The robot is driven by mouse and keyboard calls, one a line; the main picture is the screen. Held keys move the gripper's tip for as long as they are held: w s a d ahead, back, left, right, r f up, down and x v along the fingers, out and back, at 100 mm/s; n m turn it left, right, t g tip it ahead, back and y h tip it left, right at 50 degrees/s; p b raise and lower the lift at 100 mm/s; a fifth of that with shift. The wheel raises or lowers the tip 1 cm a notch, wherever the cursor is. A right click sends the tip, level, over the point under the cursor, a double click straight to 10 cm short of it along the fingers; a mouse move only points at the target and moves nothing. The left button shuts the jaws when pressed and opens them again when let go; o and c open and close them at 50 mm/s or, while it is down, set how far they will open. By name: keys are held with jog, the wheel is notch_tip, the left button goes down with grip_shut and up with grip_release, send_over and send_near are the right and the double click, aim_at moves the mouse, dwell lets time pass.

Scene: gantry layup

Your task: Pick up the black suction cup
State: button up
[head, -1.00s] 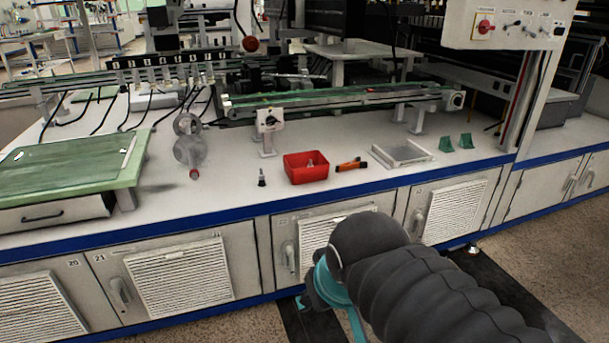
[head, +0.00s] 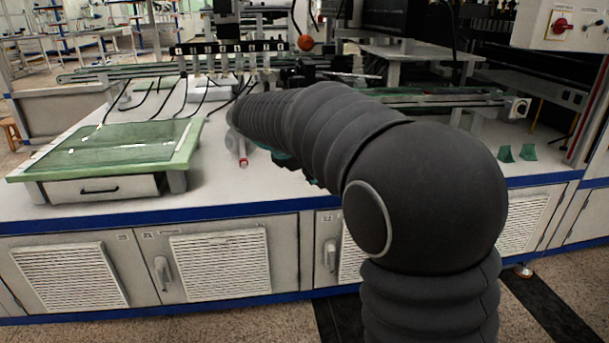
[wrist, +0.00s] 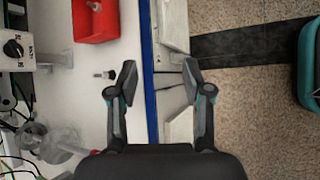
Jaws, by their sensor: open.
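The black suction cup (wrist: 105,74) is a small dark piece with a pale tip, lying or standing on the white bench top in the wrist view. My gripper (wrist: 160,72) is open and empty. Its fingers straddle the bench's blue front edge, and the suction cup shows just left of the left fingertip, outside the gap. I cannot tell the height of the fingers above the bench. In the head view my arm covers the suction cup and most of the gripper.
A red bin (wrist: 93,37) stands beyond the suction cup. A green-topped plate (head: 110,147) is on the bench's left. Bare bench surrounds the cup.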

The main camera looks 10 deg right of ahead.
aim_at(306, 179)
jog(key=w+a+f+n+h, duration=0.1)
jog(key=w+a+f+n, duration=0.1)
jog(key=w, duration=0.3)
jog(key=w+a+f+n+t+h+b, duration=0.1)
jog(key=w+a+f+n+h, duration=0.1)
jog(key=w+a+n, duration=0.1)
jog(key=w+a+f+n+t+h, duration=0.1)
jog(key=w+a+f+n, duration=0.1)
jog(key=w+a, duration=0.3)
jog(key=shift+w+a+f, duration=0.1)
jog(key=shift+w+f, duration=0.2)
jog(key=shift+w, duration=0.55)
jog(key=b+x, duration=0.2)
jog(key=x, duration=1.1)
jog(key=shift+w+d, duration=0.3)
jog(key=shift+w, duration=0.05)
jog(key=shift+h, duration=0.3)
jog(key=shift+c, duration=0.3)
grip_shut()
